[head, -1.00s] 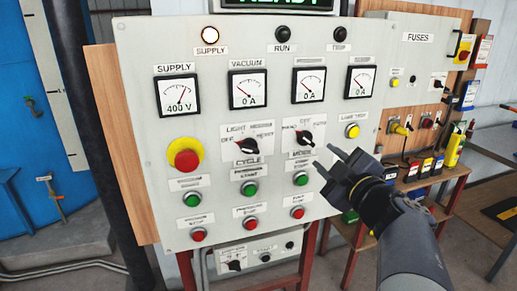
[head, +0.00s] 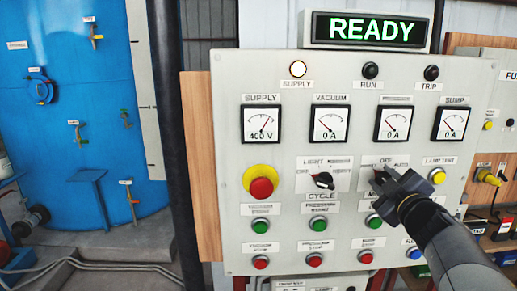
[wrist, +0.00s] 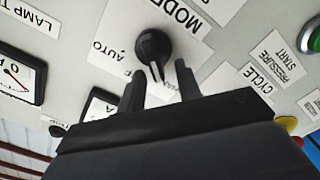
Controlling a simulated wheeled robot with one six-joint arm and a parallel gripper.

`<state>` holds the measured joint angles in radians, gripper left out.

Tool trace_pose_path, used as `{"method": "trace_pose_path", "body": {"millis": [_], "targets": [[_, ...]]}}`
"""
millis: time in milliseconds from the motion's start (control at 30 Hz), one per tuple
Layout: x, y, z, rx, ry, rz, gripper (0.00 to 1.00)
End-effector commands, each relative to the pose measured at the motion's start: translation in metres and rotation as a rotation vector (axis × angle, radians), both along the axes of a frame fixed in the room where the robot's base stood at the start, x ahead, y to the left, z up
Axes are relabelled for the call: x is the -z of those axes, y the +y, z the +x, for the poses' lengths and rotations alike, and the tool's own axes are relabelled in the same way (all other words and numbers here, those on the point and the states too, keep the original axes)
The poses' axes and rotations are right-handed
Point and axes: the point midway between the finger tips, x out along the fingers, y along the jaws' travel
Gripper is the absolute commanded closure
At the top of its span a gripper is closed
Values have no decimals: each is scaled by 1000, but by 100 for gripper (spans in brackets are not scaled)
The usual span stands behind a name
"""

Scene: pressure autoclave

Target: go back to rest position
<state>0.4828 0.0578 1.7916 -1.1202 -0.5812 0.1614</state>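My gripper (head: 383,183) is in front of the grey control panel (head: 285,215), on its right half. In the wrist view, its two dark fingers (wrist: 160,80) are apart with nothing held between them. The black mode selector knob (wrist: 153,45) shows just beyond the fingertips, and its pointer end lines up with the gap. Whether the fingers touch it I cannot tell. In the head view the gripper covers this knob. My forearm runs down to the lower right.
A green READY display (head: 370,32) tops the panel. A blue vessel (head: 70,130) with valves stands left, beyond a dark vertical pipe (head: 168,110).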

Motion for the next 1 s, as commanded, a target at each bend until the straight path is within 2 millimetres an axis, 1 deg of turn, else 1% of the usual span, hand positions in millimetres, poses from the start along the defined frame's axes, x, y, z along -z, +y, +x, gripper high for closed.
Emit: {"method": "trace_pose_path", "body": {"millis": [367,467,567,667,1000], "targets": [[0,0,-2,0,0,9,67],[0,0,-6,1,-1,-6,67],[-1,-2,-16,3,-2,-5,67],[-1,-2,-31,4,-2,-5,67],[-1,-4,-88,5,-3,-5,67]]}}
